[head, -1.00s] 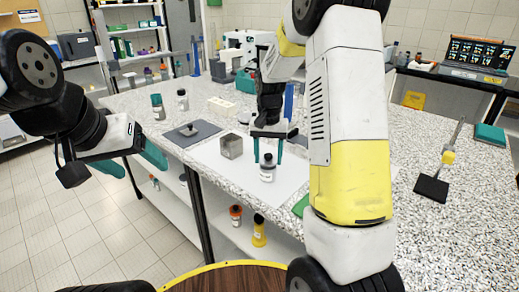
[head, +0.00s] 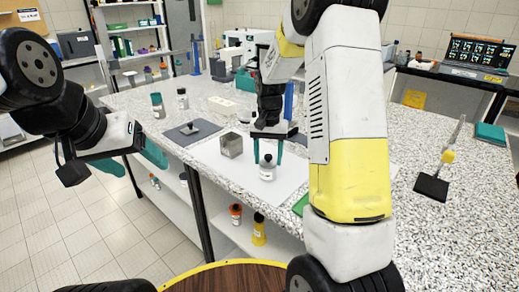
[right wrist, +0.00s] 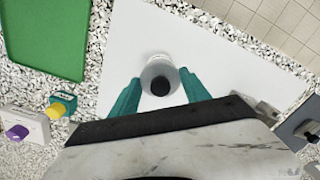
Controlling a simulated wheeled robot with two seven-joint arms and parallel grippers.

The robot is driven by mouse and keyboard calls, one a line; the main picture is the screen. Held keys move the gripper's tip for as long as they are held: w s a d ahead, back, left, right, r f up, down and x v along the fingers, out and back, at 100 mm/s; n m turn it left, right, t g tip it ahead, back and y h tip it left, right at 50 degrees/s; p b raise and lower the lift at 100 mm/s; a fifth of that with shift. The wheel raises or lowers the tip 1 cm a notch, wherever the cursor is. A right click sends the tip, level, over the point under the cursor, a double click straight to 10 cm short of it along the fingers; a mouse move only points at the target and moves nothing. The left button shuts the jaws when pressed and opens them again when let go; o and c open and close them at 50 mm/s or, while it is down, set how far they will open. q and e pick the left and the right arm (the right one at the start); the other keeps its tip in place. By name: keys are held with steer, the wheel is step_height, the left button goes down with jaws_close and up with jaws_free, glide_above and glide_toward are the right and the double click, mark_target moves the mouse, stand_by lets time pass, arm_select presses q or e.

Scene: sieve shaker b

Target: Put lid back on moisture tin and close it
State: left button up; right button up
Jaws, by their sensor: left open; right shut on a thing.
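A small white labelled container (head: 267,171) with a grey shoulder and a black knob or cap stands upright on the white sheet. My right gripper (head: 267,152) comes down over it, its teal fingers on either side of its top. In the right wrist view the round grey top with its black knob (right wrist: 160,86) sits between the fingertips, and the gripper is shut on it. I cannot tell whether the top is a separate lid. My left gripper (head: 152,155) is open and empty, left of the table edge.
A grey metal cube (head: 231,145) stands on the white sheet (head: 284,185). Left of it, a dark mat (head: 207,130) bears a small black-knobbed thing (head: 189,128). Bottles (head: 158,105) stand behind. A green tray (right wrist: 45,35) lies beside the sheet.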

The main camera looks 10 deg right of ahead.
mark_target(268, 156)
steer(key=shift+f, duration=0.25)
stand_by(0.4)
steer(key=o, duration=1.5)
steer(key=shift+r, duration=3.55)
